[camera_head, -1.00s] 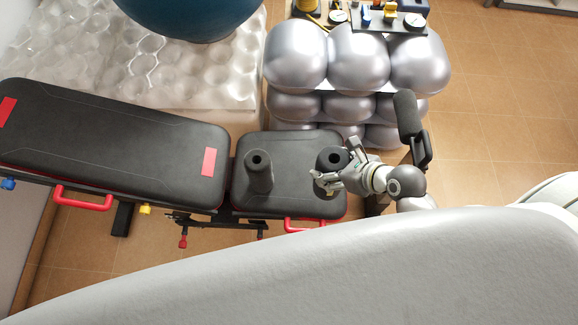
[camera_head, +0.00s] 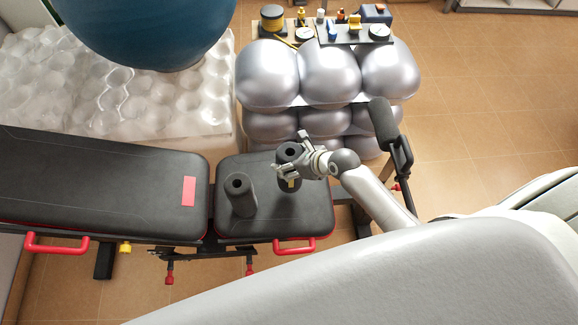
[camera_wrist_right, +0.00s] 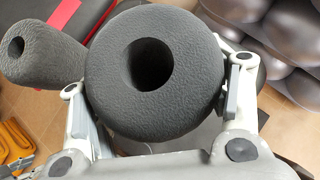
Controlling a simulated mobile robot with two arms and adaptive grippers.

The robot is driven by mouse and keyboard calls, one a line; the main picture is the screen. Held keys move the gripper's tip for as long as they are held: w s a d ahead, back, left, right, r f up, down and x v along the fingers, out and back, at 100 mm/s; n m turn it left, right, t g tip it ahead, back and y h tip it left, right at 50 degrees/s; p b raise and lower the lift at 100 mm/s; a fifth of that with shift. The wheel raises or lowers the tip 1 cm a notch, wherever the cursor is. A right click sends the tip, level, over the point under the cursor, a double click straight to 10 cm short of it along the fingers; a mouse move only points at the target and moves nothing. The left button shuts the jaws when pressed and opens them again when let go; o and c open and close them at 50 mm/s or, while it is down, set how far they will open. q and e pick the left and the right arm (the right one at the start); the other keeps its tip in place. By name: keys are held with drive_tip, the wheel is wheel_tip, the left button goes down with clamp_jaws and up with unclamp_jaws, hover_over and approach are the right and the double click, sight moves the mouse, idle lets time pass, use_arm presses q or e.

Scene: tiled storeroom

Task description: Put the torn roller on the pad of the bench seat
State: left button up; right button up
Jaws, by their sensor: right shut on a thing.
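My right gripper (camera_head: 287,171) is shut on a dark upright roller (camera_head: 290,151) with a hollow core, over the back middle of the seat pad (camera_head: 306,215). A small yellowish patch shows low on this roller; I cannot tell whether it is a tear. In the right wrist view the held roller (camera_wrist_right: 185,105) fills the space between the fingers. I cannot tell whether its bottom touches the pad. A second dark roller (camera_head: 241,196) stands on the pad to the left; it also shows in the wrist view (camera_wrist_right: 40,55). My left gripper is not in view.
The bench's long backrest (camera_head: 90,185) adjoins the pad on the left. Stacked silver balls (camera_head: 328,75) stand behind the pad, with a tray of small items (camera_head: 355,33) above them. A black padded arm (camera_head: 383,125) rises at the right. The pad's front part is clear.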

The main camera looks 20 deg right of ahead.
drive_tip(key=shift+w+f+b, duration=0.2)
drive_tip(key=shift+f+b, duration=0.1)
drive_tip(key=shift+f, duration=0.7)
drive_tip(key=shift+w+f+b, duration=0.2)
drive_tip(key=shift+f+b, duration=0.05)
drive_tip(key=shift+f, duration=0.85)
drive_tip(key=o, duration=1.1)
drive_tip(key=p+v, duration=0.2)
drive_tip(key=v, duration=1)
drive_tip(key=shift+a+p, duration=0.1)
drive_tip(key=shift+p, duration=0.2)
